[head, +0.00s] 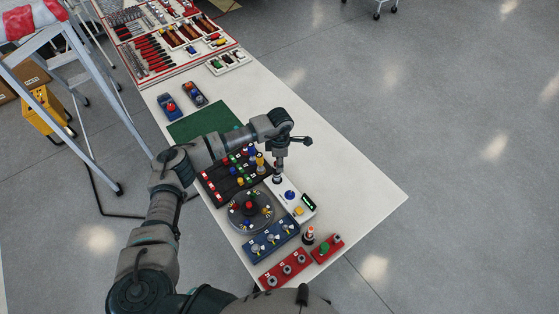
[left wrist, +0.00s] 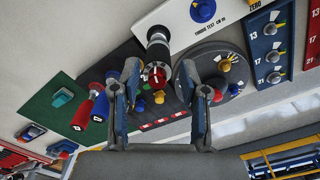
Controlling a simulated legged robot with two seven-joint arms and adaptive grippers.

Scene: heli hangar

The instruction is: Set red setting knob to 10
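A black and silver cylindrical tool (head: 278,174) stands upright at the torque test panel (head: 306,207). In the left wrist view, the tool (left wrist: 158,48) has the red setting knob (left wrist: 153,76) with a white mark on its end facing the camera. The number it points at is too small to read. My left gripper (head: 281,150) is above the tool, pointing down. In the left wrist view, the left gripper (left wrist: 160,72) is open, with one finger on each side of the knob and a visible gap to both. My right gripper is not in view.
A black rack (head: 212,188) with coloured handles and a round grey turntable (head: 234,214) stand close to the tool. Blue (head: 258,248) and red (head: 274,275) socket blocks lie at the near table end. The white table (head: 350,185) is clear on the right.

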